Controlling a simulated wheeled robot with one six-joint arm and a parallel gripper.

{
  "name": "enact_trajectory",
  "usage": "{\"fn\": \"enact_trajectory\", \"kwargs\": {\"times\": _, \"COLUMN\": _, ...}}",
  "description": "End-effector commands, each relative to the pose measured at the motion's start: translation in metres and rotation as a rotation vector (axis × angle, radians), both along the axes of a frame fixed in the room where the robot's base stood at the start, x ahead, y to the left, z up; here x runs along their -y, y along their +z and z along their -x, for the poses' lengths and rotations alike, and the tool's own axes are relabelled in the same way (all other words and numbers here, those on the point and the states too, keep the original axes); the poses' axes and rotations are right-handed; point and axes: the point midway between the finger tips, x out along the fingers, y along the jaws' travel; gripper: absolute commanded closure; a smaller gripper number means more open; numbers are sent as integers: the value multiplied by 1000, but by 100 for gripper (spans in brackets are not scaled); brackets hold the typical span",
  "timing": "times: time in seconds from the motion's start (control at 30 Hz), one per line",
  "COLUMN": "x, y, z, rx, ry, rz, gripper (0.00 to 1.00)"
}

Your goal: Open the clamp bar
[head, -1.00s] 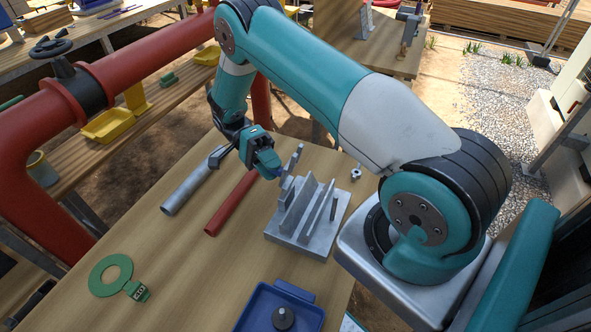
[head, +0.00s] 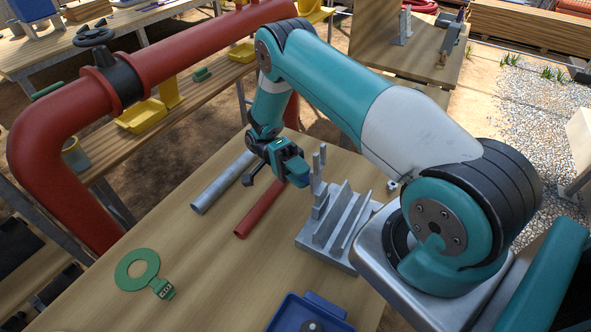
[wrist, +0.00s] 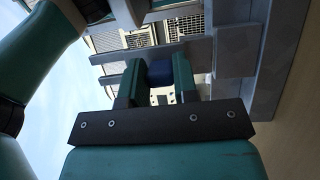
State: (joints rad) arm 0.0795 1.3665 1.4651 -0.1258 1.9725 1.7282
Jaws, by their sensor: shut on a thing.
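The grey clamp fixture (head: 330,245) stands on the wooden table, with several upright plates on its base. The clamp bar (head: 322,162) is a slim grey bar standing nearly upright at the fixture's far left end. In the wrist view the bar (wrist: 115,58) runs across behind my fingers, with a dark blue grip (wrist: 160,72) on it. My gripper (head: 302,180) is at the left side of the bar. In the wrist view its two green fingers (wrist: 158,85) are on either side of the blue grip and shut on it. The bar's pivot cannot be made out.
A grey pipe (head: 222,182) and a red rod (head: 260,208) lie left of the fixture. A green ring tag (head: 130,285) lies at the front left, and a blue tray (head: 290,312) at the front. A large red pipe (head: 50,165) stands beyond the table's left side.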

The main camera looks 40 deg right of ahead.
Motion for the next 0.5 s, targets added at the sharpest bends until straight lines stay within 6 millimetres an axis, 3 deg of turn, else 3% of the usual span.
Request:
{"fn": "enact_trajectory", "kwargs": {"times": 0.27, "x": -3, "y": -1, "z": 0, "rx": 0, "ry": 3, "rz": 1, "gripper": 100}}
{"fn": "enact_trajectory", "kwargs": {"times": 0.3, "x": -3, "y": -1, "z": 0, "rx": 0, "ry": 4, "rz": 1, "gripper": 70}}
{"fn": "enact_trajectory", "kwargs": {"times": 0.4, "x": -4, "y": -1, "z": -1, "rx": -1, "ry": 5, "rz": 1, "gripper": 47}}
{"fn": "enact_trajectory", "kwargs": {"times": 0.5, "x": -4, "y": -1, "z": -1, "rx": -1, "ry": 6, "rz": 0, "gripper": 47}}
